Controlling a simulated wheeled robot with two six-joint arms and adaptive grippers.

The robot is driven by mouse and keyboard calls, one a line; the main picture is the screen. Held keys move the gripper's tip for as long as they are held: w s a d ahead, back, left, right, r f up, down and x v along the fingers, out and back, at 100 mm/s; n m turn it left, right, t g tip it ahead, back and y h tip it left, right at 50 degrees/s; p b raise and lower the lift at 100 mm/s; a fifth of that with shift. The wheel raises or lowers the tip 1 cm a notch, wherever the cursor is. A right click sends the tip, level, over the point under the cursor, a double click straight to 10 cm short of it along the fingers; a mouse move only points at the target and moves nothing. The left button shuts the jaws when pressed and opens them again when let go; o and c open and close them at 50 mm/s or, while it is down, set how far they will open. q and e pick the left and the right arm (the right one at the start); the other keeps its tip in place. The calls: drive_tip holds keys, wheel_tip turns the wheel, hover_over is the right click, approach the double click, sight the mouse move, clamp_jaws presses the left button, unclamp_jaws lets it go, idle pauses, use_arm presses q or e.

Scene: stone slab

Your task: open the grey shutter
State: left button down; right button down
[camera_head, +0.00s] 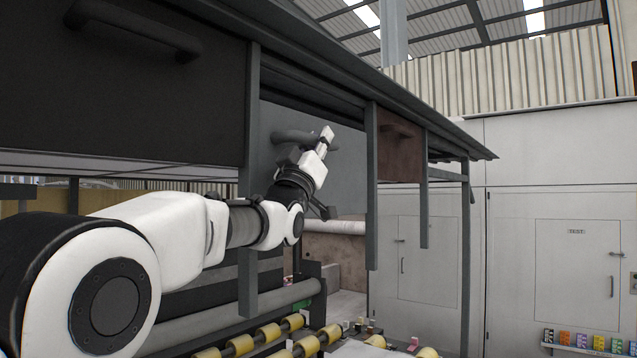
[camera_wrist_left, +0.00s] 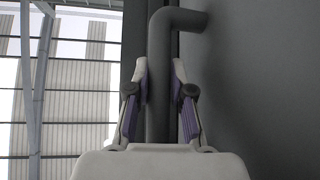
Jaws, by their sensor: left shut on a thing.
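The grey shutter (camera_head: 349,186) is a flat panel hung between two dark posts, under the dark top frame in the head view. It also fills the right side of the left wrist view (camera_wrist_left: 262,90). Its dark bar handle (camera_head: 292,136) stands out from the panel near its upper part. My left gripper (camera_head: 326,140) is at this handle. In the left wrist view, the two fingers of my left gripper (camera_wrist_left: 160,78) are shut around the handle (camera_wrist_left: 160,60), one on each side. My right gripper is not in view.
A black panel with a handle (camera_head: 120,100) hangs at the upper left, and a brown panel (camera_head: 399,147) is to the right. Dark posts (camera_head: 371,190) flank the shutter. Yellow rollers (camera_head: 268,332) lie below. White cabinets (camera_head: 430,250) stand behind at the right.

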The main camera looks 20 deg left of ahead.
use_arm(q)
wheel_tip(320, 180, up, 9)
drive_tip(key=shift+s+r, duration=0.2)
drive_tip(key=shift+r, duration=0.25)
drive_tip(key=shift+a, duration=0.1)
drive_tip(key=c, duration=1)
unclamp_jaws()
drive_tip(key=shift+w, duration=0.15)
drive_tip(key=shift+w+f, duration=0.1)
drive_tip(key=shift+f, duration=0.1)
